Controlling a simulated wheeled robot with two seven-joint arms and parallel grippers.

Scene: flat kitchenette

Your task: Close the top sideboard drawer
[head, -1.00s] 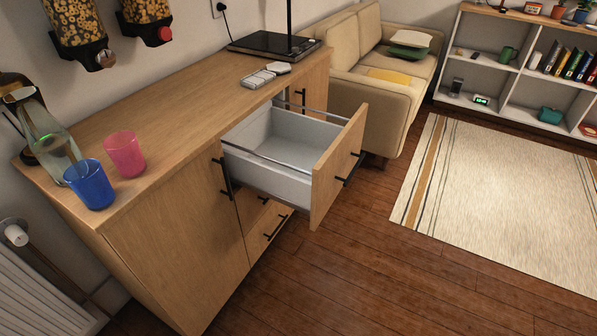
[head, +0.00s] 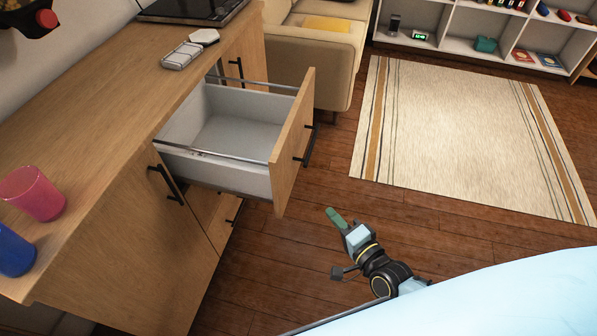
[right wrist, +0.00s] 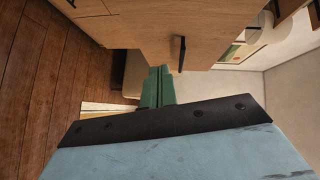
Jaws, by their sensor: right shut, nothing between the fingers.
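The top sideboard drawer (head: 226,140) stands pulled far out of the sideboard (head: 110,130), and its grey inside looks empty. Its wooden front (head: 293,140) carries a dark bar handle (head: 309,146) on the outer face. My right gripper (head: 332,214) is shut and empty, with green fingers together. In the head view it shows below and right of the drawer front, apart from it. In the right wrist view the closed fingers (right wrist: 157,86) point toward a wooden front with a dark handle (right wrist: 182,53), which appears to be the drawer's. My left gripper is not in view.
A pink cup (head: 33,193) and a blue cup (head: 14,252) stand on the sideboard top. A sofa (head: 325,50) is beyond the drawer. A rug (head: 450,130) lies at the right. The wooden floor in front of the drawer is clear.

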